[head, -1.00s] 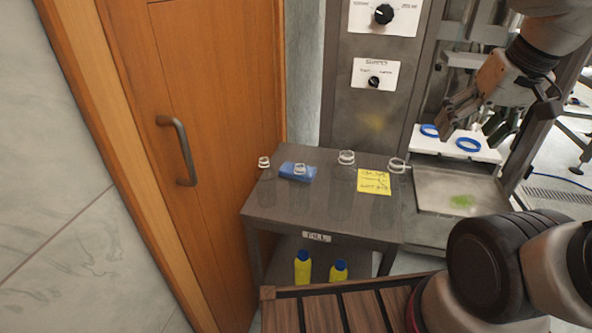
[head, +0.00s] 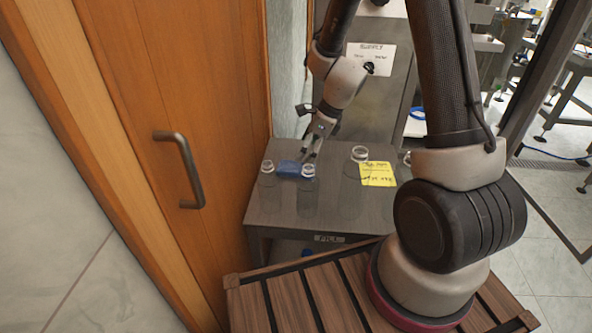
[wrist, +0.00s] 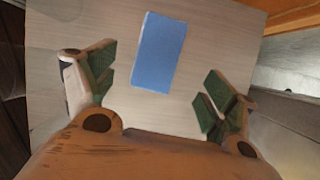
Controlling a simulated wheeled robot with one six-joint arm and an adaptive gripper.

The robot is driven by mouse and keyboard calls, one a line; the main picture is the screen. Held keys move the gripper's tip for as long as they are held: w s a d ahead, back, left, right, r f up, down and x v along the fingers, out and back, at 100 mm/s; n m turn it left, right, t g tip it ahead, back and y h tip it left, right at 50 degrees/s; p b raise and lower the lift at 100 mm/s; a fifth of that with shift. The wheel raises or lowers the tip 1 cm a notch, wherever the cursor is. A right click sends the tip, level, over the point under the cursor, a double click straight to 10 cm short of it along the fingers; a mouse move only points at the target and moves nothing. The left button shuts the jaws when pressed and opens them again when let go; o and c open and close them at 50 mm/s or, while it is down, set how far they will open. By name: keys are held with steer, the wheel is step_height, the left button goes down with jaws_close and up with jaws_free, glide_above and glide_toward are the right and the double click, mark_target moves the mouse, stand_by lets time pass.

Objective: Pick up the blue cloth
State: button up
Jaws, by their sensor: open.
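The blue cloth (head: 288,167) lies flat on the dark table (head: 330,212) in the head view, between clear jars. In the wrist view the cloth (wrist: 160,52) is a plain blue rectangle on the tabletop (wrist: 70,25), ahead of the fingertips and roughly centred between them. My gripper (head: 309,151) hangs over the table, just right of the cloth in the head view. In the wrist view my gripper (wrist: 155,93) has its green-padded fingers spread wide with nothing between them. I cannot tell its exact height above the cloth.
A clear jar (head: 267,175) stands left of the cloth and another jar (head: 308,178) stands close at its front right. A third jar (head: 359,160) and a yellow note (head: 378,174) are further right. A wooden door (head: 190,100) with a handle is at left.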

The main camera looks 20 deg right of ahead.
mark_target(297, 167)
steer(key=x, duration=0.7)
steer(key=shift+a, duration=0.1)
steer(key=c, duration=1)
